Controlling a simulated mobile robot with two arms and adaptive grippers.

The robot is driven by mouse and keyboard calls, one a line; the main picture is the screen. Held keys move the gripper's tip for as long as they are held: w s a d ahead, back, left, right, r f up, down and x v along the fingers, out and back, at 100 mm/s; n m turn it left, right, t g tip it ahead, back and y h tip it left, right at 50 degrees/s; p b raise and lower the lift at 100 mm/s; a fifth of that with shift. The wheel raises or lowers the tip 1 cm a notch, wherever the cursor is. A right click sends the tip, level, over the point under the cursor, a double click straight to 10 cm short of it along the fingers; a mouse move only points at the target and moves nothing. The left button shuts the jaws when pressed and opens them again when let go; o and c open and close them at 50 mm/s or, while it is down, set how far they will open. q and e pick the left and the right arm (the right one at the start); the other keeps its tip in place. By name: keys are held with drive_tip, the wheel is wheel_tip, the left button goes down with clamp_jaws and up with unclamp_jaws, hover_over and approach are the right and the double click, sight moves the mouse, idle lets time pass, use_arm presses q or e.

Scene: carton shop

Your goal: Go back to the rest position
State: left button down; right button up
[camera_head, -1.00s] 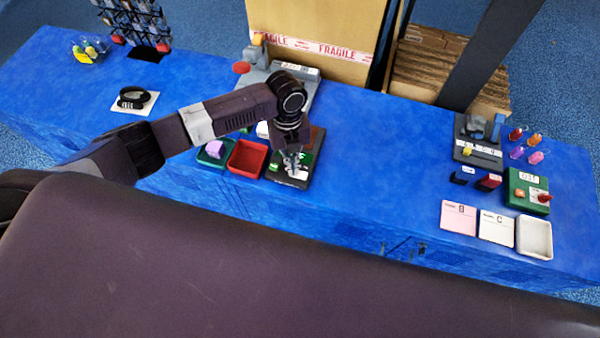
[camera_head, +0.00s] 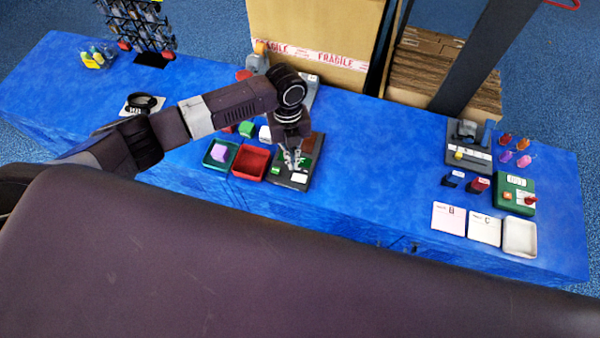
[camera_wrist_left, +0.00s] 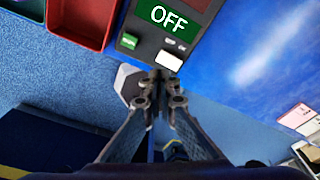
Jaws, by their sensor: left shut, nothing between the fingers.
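My left gripper (camera_head: 292,160) is shut and empty above the dark device with a green sign on the blue table. In the left wrist view its fingertips (camera_wrist_left: 160,88) meet just below the device (camera_wrist_left: 150,45), whose green sign reads OFF. Whether the fingers touch the device cannot be told from these views. The left arm reaches in from the left across the table. My right gripper is not in view.
A red tray (camera_head: 251,162) and a green tray (camera_head: 219,155) with a lilac block sit left of the device. A carton (camera_head: 310,35) stands behind the table. The table's middle right (camera_head: 380,160) is clear. Cards and a white tray (camera_head: 519,237) lie at the right.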

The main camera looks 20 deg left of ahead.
use_arm(q)
drive_tip(key=shift+r, duration=0.25)
idle(0.3)
